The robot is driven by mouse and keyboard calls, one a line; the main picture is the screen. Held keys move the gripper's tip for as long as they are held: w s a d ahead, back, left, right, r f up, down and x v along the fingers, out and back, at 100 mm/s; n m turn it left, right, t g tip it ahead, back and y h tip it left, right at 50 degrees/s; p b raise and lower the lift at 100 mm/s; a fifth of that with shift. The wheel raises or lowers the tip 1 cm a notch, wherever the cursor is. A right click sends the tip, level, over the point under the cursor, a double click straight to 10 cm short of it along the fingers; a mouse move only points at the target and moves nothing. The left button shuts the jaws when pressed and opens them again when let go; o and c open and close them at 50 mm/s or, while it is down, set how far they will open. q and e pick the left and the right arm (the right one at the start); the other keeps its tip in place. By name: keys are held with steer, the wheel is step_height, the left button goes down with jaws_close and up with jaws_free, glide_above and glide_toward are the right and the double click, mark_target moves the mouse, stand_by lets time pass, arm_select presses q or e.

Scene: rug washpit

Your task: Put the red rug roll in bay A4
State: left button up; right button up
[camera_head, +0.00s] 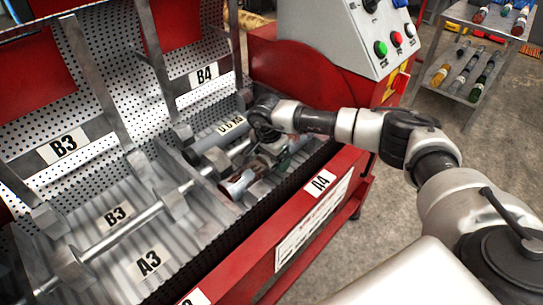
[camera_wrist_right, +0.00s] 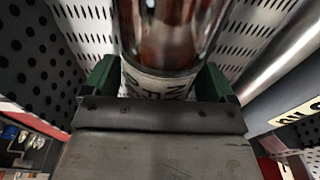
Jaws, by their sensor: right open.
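The red rug roll (camera_head: 238,184) lies in bay A4, behind the front edge marked by the A4 label (camera_head: 320,182). Its near end points toward the lower left, and my gripper hides its far part. My right gripper (camera_head: 268,165) is above it, with its jaws open. In the right wrist view, the roll (camera_wrist_right: 168,38), dark reddish with a pale lettered band, is between the two green fingers (camera_wrist_right: 158,82), with a finger on each side. Whether the fingers touch it I cannot tell. My left gripper is not in view.
A grey roll (camera_head: 214,136) with a lettered band lies behind, in bay B4. A metal bar (camera_head: 125,228) runs lengthwise between the A and B bays. Bay A3 (camera_head: 150,262) looks empty. A control box (camera_head: 350,35) stands behind, and a shelf rack (camera_head: 470,62) holds several rolls.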

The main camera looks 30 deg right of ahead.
steer(key=r, duration=0.3)
steer(key=a+r, duration=0.1)
steer(key=r, duration=0.6)
steer(key=shift+s+a+r+p, duration=0.15)
steer(key=shift+r+p, duration=0.15)
steer(key=shift+p, duration=0.05)
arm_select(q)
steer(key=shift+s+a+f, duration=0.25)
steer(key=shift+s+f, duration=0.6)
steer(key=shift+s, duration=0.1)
arm_select(e)
steer(key=shift+r, duration=0.75)
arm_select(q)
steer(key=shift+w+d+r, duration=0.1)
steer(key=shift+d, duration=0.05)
